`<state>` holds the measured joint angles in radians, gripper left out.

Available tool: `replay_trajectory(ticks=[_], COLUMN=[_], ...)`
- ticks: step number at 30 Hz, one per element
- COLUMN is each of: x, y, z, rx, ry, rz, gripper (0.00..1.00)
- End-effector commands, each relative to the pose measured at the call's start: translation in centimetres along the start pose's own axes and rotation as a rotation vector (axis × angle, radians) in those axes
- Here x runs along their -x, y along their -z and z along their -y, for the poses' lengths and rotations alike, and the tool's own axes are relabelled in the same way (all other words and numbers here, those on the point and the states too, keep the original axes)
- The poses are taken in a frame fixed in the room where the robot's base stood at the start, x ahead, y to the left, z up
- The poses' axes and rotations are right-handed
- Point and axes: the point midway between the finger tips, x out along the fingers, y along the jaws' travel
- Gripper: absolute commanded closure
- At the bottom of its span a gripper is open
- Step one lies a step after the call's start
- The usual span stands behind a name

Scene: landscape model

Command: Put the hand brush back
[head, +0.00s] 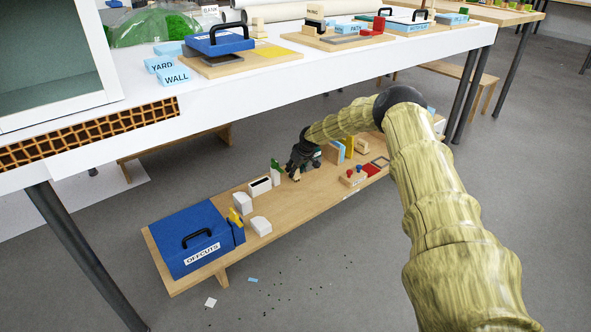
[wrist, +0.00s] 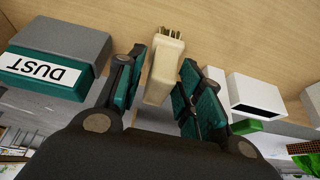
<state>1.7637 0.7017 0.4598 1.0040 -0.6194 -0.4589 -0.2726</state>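The hand brush (wrist: 163,75) is a pale cream block with short tan bristles at its far end, seen in the wrist view. My gripper (wrist: 163,77) has its dark green pads close on both sides of the block, and the bristles point away toward the wooden board. In the head view my gripper (head: 298,168) is low over the middle of the low wooden bench (head: 300,207). The brush is small there and mostly hidden by the gripper. I cannot tell whether the bristles touch the board.
A grey and green box labelled DUST (wrist: 55,62) is left of the brush in the wrist view. A white box with a dark opening (wrist: 256,98) is to the right. The blue OFFCUTS box (head: 195,240) fills the bench's near end. The white table (head: 330,75) overhangs behind. Scraps (head: 211,302) lie on the floor.

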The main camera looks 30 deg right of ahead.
Motion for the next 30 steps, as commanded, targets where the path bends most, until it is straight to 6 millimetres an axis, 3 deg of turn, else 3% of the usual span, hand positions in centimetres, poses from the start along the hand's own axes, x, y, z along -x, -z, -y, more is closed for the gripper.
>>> replay_trajectory(ticks=[14, 30], x=[0.5, 5.8], y=[0.0, 0.1], z=[0.0, 0.0], rx=[0.001, 0.0], ry=[0.0, 0.001], rz=[0.0, -0.001], gripper=[0.54, 0.54])
